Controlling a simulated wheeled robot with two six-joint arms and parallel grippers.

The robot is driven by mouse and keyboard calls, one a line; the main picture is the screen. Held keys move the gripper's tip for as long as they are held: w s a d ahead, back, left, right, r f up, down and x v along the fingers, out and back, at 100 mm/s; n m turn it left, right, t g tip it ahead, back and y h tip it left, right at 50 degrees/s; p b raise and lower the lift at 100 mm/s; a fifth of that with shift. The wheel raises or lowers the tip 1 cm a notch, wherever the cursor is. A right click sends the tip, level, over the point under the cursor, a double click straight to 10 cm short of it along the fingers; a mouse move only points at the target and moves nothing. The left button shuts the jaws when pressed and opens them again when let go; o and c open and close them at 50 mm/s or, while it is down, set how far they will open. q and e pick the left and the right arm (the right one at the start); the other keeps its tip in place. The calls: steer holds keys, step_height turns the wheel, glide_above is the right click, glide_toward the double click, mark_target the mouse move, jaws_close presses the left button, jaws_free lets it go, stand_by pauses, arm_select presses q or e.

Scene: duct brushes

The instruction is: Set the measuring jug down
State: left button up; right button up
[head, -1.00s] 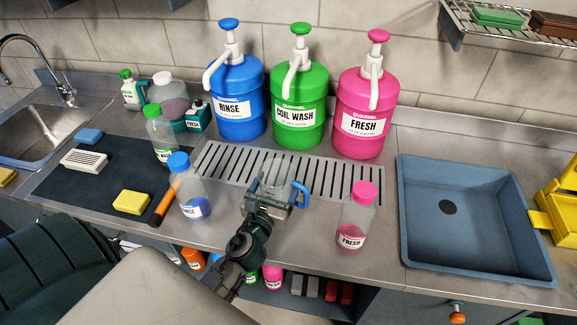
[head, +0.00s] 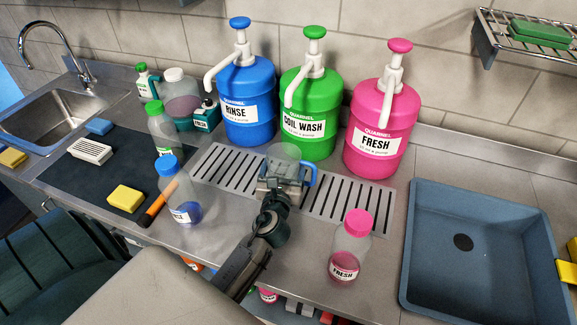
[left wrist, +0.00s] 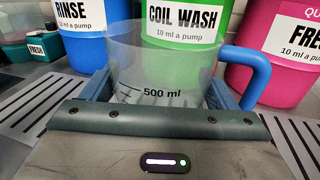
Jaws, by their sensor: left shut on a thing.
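The measuring jug is clear with a blue handle and a 500 ml mark. It shows in the left wrist view (left wrist: 165,65), and in the head view (head: 284,160) behind my gripper. My left gripper (head: 283,180) is shut on the jug, with its blue fingers (left wrist: 160,90) on either side of the body. The jug is over the slotted drain grate (head: 350,205), in front of the green COIL WASH drum (head: 309,120). My gripper hides its base, so I cannot tell whether it touches the grate. My right gripper is not in view.
The blue RINSE drum (head: 246,105) and pink FRESH drum (head: 382,130) stand behind the grate. A RINSE bottle (head: 182,200) stands left of my arm, a FRESH bottle (head: 347,250) right of it. A blue-grey basin (head: 430,275) is at the right.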

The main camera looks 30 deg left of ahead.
arm_select(q)
steer(key=x, duration=0.2)
steer(key=shift+w+d, duration=0.1)
steer(key=shift+w, duration=0.4)
steer(key=f, duration=0.3)
steer(key=shift+w+f, duration=0.35)
steer(key=shift+f, duration=0.05)
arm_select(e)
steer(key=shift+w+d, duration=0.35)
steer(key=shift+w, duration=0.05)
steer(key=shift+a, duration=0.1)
